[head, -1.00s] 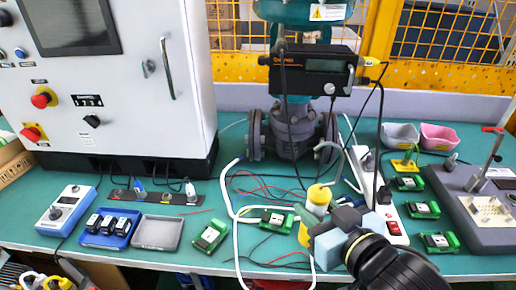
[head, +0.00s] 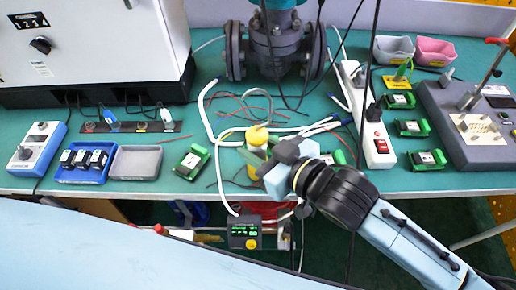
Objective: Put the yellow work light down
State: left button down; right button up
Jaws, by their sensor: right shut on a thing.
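The yellow work light (head: 257,136) is upright in the head view, near the front edge of the bench and left of my right gripper. Its yellow top shows above the jaws and a yellow lower part shows below them. My right gripper (head: 264,156) is shut on its middle, which the jaws partly hide. I cannot tell whether its base touches the bench. My left gripper is not in view.
The green bench (head: 225,185) holds a blue tray (head: 64,174), a grey tray (head: 135,176) and a green board (head: 191,162) to the left. A white power strip (head: 377,148) stands right. Loose cables (head: 215,122) lie behind the light. A test fixture (head: 462,130) is far right.

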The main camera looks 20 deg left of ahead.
aim_at(265, 153)
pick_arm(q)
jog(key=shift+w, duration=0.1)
pick_arm(e)
jog(key=shift+f, duration=0.1)
jog(key=shift+f, duration=0.15)
jog(key=o, duration=1.1)
jog(key=shift+d+r, duration=0.15)
jog(key=shift+r, duration=0.05)
jog(key=p+v, duration=0.1)
jog(key=v, duration=0.5)
jog(key=shift+s+d, duration=0.15)
jog(key=shift+d, duration=0.05)
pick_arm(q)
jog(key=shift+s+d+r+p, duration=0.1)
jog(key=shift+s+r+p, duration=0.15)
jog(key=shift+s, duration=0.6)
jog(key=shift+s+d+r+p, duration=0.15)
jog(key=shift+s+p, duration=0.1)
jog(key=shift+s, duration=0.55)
pick_arm(e)
jog(key=shift+v, duration=2.65)
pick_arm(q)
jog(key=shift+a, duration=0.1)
pick_arm(e)
jog(key=shift+a, duration=0.1)
